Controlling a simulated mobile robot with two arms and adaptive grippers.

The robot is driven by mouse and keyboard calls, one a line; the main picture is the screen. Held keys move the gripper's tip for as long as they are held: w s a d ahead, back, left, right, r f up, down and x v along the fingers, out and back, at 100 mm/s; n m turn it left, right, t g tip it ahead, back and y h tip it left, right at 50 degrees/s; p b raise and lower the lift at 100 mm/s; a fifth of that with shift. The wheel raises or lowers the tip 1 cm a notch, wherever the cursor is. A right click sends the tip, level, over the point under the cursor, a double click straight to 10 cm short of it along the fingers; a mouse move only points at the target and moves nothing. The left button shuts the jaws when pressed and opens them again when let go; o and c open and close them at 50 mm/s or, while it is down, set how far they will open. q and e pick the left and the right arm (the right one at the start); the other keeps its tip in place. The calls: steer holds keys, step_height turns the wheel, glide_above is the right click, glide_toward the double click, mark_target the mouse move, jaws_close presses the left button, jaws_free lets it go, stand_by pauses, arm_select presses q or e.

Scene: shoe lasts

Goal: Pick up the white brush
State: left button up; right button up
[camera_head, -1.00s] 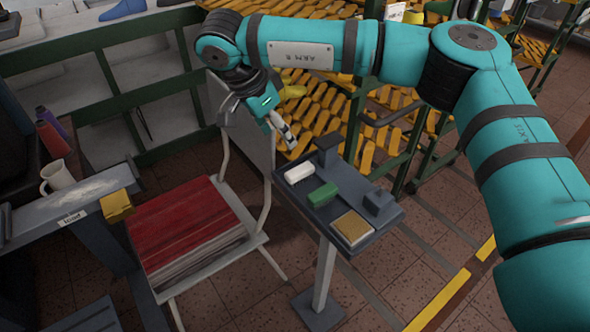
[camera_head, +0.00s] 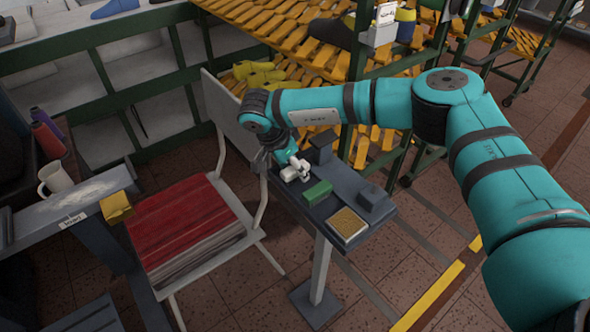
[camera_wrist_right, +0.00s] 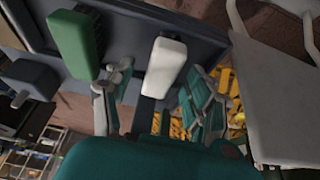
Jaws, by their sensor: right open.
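The white brush (camera_wrist_right: 165,62) lies on the small dark stand (camera_head: 345,186). In the right wrist view it sits between the spread fingers of my right gripper (camera_wrist_right: 158,95), with a finger on either side. In the head view my right gripper (camera_head: 296,166) is down at the brush and partly covers it. The fingers are open, and I cannot tell whether they touch the brush. My left gripper is not in view.
A green brush (camera_head: 317,192) lies close beside the white one, also in the right wrist view (camera_wrist_right: 76,44). A tan-topped block (camera_head: 347,225) and dark blocks (camera_head: 370,197) share the stand. A chair with a red stack (camera_head: 185,225) stands to the left.

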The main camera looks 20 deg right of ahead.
steer(key=shift+d+f, duration=0.2)
steer(key=shift+f, duration=0.3)
jaws_close()
steer(key=shift+r, duration=0.2)
step_height(320, 180, up, 3)
steer(key=shift+r+p, duration=0.2)
steer(key=shift+p, duration=0.9)
steer(key=s+a+p, duration=0.1)
steer(key=s+a, duration=0.2)
steer(key=s, duration=0.4)
steer(key=s+a+r+p, duration=0.1)
steer(key=s+a, duration=0.2)
steer(key=s, duration=0.4)
steer(key=shift+s+a+r, duration=0.15)
steer(key=shift+s+a, duration=0.15)
